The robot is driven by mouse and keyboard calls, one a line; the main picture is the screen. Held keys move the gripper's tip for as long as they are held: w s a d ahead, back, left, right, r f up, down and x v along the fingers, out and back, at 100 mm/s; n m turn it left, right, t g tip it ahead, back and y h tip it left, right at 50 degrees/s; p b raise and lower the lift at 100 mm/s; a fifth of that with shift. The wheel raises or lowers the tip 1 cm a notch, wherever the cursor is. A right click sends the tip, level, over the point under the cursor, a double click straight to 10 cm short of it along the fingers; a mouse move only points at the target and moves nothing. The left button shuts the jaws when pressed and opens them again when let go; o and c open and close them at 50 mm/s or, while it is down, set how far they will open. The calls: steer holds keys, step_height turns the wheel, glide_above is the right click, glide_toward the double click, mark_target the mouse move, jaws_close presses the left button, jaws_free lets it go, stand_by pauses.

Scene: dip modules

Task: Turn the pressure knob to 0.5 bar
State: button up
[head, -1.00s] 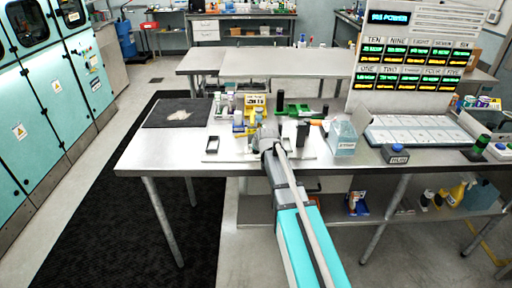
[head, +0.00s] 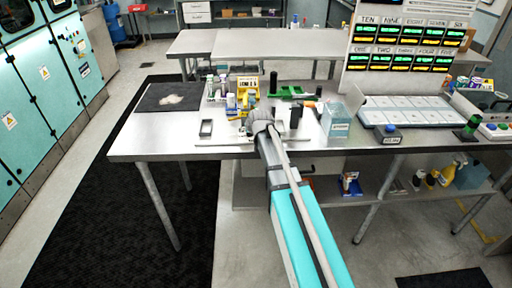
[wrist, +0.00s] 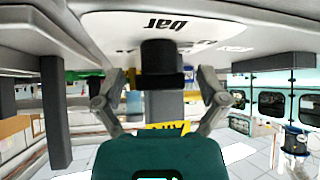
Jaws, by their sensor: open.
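In the wrist view a black knob (wrist: 161,62) sticks out from a pale dial plate (wrist: 205,32) with "bar" printed on it, seen upside down. My gripper (wrist: 162,80) is open, with one finger to the left of the knob and one to the right. Contact between fingers and knob cannot be made out. In the head view my gripper's end (head: 260,122) is at the front of the steel bench (head: 165,146), among the small equipment. The knob is hidden there behind my arm. The knob's pointer and setting cannot be read.
A yellow rack (head: 247,84), a green part (head: 287,92) and a dark post (head: 295,117) stand close around the gripper. A clear bluish box (head: 338,122) is to the right. A black mat (head: 150,98) lies at the left. Bare steel shows at the bench's front left.

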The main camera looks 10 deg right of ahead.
steer(key=shift+m+h, duration=0.9)
steer(key=shift+m, duration=0.3)
steer(key=shift+m+g+h, duration=0.5)
steer(key=shift+m+h, duration=0.9)
steer(key=shift+m, duration=0.4)
steer(key=p+v, duration=1)
steer(key=v, duration=0.4)
steer(key=s+d+f+n+g+y+p, duration=0.1)
steer(key=s+n+g+y, duration=0.1)
steer(key=s, duration=0.8)
steer(key=s+f+n+g+y+p, duration=0.1)
steer(key=s+g, duration=0.4)
steer(key=s, duration=0.6)
steer(key=shift+d+n+g+y+p, duration=0.35)
steer(key=shift+n+y+p, duration=0.25)
steer(key=shift+y, duration=0.1)
steer(key=shift+s+n, duration=0.4)
steer(key=shift+n, duration=0.1)
